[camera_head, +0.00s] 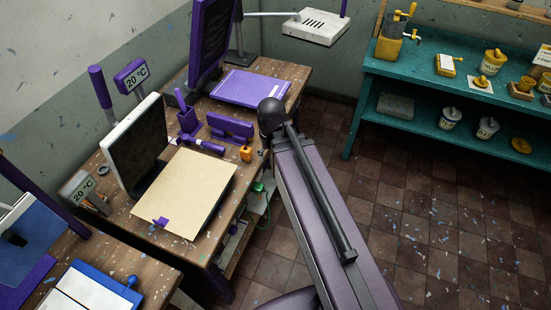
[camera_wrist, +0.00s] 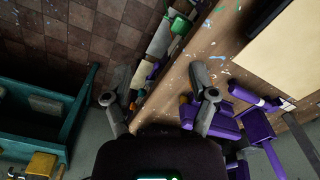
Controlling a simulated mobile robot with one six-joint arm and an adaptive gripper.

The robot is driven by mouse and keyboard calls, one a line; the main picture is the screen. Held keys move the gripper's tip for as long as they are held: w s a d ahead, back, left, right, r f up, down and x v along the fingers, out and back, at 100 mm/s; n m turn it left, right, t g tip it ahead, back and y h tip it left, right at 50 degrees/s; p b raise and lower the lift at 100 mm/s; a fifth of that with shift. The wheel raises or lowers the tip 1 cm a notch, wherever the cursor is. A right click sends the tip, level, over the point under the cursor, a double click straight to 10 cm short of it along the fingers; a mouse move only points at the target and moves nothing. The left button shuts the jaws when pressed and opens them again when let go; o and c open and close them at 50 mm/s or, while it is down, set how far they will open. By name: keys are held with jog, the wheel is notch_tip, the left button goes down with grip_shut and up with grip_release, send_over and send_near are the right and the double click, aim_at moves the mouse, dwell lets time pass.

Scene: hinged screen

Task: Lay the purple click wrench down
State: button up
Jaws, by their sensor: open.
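A purple, rod-like tool, which looks like the purple click wrench (camera_head: 204,146), lies flat on the wooden desk (camera_head: 228,205) between the tan sheet and a purple holder. In the wrist view what looks like the same tool (camera_wrist: 246,95) lies right of my gripper, with a thin dark part at its end. My gripper (camera_wrist: 160,71) is open, with nothing held between its fingers, above the front edge of the desk. In the head view my gripper is hidden behind my arm. The tool is apart from the fingers.
A tan sheet (camera_head: 186,188), a purple holder (camera_head: 230,128), an orange item (camera_head: 246,153) and a dark screen (camera_head: 137,144) stand or lie on the desk. A shelf lies under the desk edge. A teal shelf unit (camera_head: 372,81) stands right. Open tiled floor (camera_head: 420,220) lies between.

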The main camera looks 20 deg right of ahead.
jog(key=shift+s+d+n, duration=0.45)
jog(key=shift+s+n, duration=0.3)
jog(key=shift+n, duration=0.05)
dwell(0.6)
jog(key=shift+c, duration=1.2)
